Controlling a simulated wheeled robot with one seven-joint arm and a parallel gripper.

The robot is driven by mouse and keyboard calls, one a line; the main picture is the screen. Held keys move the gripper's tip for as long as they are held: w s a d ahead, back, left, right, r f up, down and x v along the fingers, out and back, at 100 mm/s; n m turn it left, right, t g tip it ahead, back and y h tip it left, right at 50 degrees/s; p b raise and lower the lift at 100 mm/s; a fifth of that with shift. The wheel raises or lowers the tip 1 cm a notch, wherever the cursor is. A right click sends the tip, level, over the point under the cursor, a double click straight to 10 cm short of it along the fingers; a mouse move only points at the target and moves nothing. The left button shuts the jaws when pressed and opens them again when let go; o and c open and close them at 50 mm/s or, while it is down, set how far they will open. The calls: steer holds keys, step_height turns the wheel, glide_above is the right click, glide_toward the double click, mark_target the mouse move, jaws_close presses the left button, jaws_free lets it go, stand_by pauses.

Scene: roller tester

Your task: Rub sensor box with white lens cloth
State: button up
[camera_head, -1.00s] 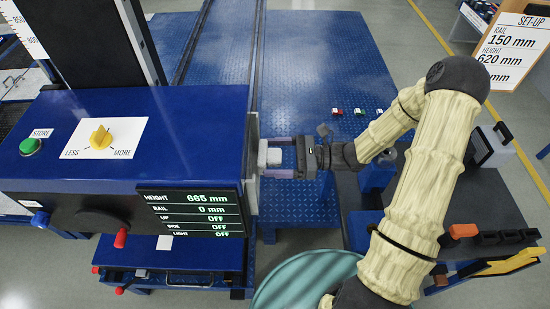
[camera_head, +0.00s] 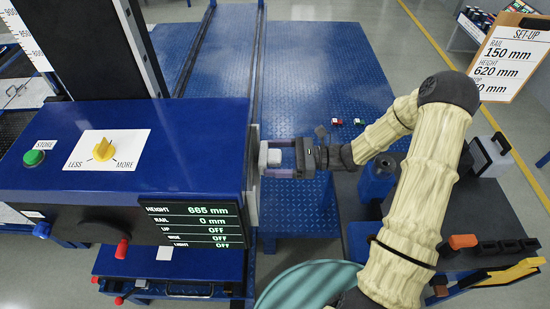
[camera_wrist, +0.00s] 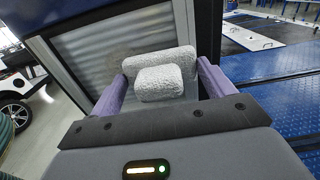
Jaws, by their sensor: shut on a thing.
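The sensor box (camera_head: 180,160) is a large blue box with a yellow knob and a dark display on its front. Its right end carries a pale framed face (camera_head: 252,172), which shows as a grey, streaky pane (camera_wrist: 90,48) in the wrist view. My gripper (camera_head: 279,158) is at that right end, with its purple fingers shut on the white lens cloth (camera_wrist: 160,75). The cloth is a white, textured pad, also seen in the head view (camera_head: 270,157). It is at or very near the pane; I cannot tell whether it touches.
The display (camera_head: 195,224) reads height 665 mm, rail 0 mm. A set-up board (camera_head: 515,60) stands at the top right. The blue floor plate (camera_head: 310,70) is mostly clear.

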steer(key=shift+f, duration=0.35)
steer(key=shift+s, duration=0.1)
steer(key=s, duration=0.3)
steer(key=shift+s+p, duration=0.3)
steer(key=shift+p, duration=0.1)
steer(key=shift+s, duration=0.15)
steer(key=shift+s+a+p, duration=0.15)
steer(key=shift+s+p, duration=0.2)
steer(key=shift+s, duration=1.35)
